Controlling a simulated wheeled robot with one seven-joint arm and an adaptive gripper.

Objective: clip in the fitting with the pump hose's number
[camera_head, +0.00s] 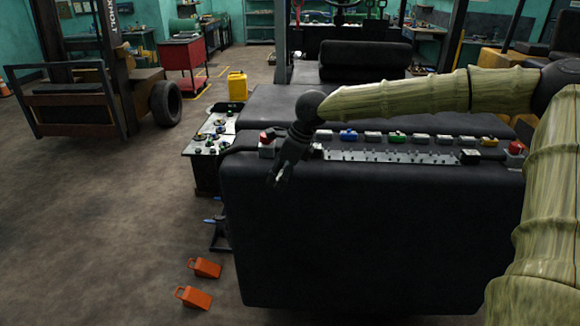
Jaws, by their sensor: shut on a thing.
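My gripper (279,181) hangs fingers-down in front of the left end of the dark forklift body (370,230). It is shut on a small pale thing, too small here to identify or to read a number on. Behind it, a row of small coloured fittings runs along the body's top edge, among them a blue one (348,135), a green one (397,137) and a yellow one (489,141). I cannot pick out the pump hose or any number.
Red-topped parts stand at both ends of the row, left (266,138) and right (516,148). A low bench (205,145) with small round parts stands left of the body. Orange wedges (194,297) lie on the floor. A yellow canister (237,86) stands behind.

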